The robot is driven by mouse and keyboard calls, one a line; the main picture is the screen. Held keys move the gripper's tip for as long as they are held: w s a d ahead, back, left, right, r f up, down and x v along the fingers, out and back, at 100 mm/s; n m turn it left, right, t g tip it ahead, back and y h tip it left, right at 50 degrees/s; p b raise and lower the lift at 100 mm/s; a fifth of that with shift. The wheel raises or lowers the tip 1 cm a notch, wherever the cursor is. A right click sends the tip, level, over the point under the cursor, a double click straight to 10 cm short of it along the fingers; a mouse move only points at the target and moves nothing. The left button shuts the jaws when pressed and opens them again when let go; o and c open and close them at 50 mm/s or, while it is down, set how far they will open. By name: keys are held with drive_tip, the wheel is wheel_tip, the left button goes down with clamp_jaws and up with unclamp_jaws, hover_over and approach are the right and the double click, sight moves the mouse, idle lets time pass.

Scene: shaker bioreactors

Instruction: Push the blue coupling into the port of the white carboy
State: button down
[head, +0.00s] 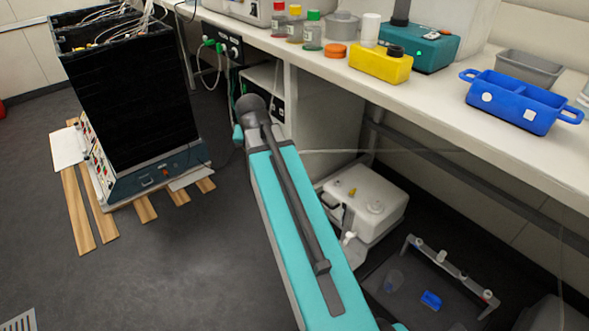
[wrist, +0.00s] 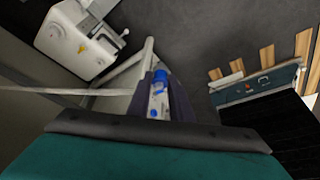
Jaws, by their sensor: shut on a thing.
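The white carboy (head: 375,196) stands low under the bench, right of my arm in the head view. It has a round cap on top and a white fitting (head: 348,238) low on its near side. In the wrist view the carboy (wrist: 75,42) is at the upper left, with a yellow warning label. The blue coupling (wrist: 160,78) is in the middle of the wrist view, between the dark fingers of my gripper (wrist: 162,100), which is shut on it. The coupling is apart from the carboy. My gripper is hidden in the head view; I cannot clearly make out the port.
The bench (head: 440,95) overhangs the carboy and carries bottles, a yellow container and a blue tray (head: 515,97). A black cabinet (head: 130,90) stands on wooden slats at left. A small rack (head: 450,270) and a blue piece (head: 431,299) sit low right.

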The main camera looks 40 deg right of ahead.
drive_tip(key=w+a+r+n+y, duration=0.1)
drive_tip(key=a+r+n, duration=0.3)
drive_tip(key=a, duration=0.6)
drive_tip(key=w+a+r+n+t+y, duration=0.1)
drive_tip(key=a+r+n, duration=0.3)
drive_tip(key=a+r, duration=0.5)
drive_tip(key=shift+w+a+r+y, duration=0.2)
drive_tip(key=shift+w+a+y, duration=0.25)
drive_tip(key=shift+a, duration=0.7)
drive_tip(key=shift+s, duration=0.15)
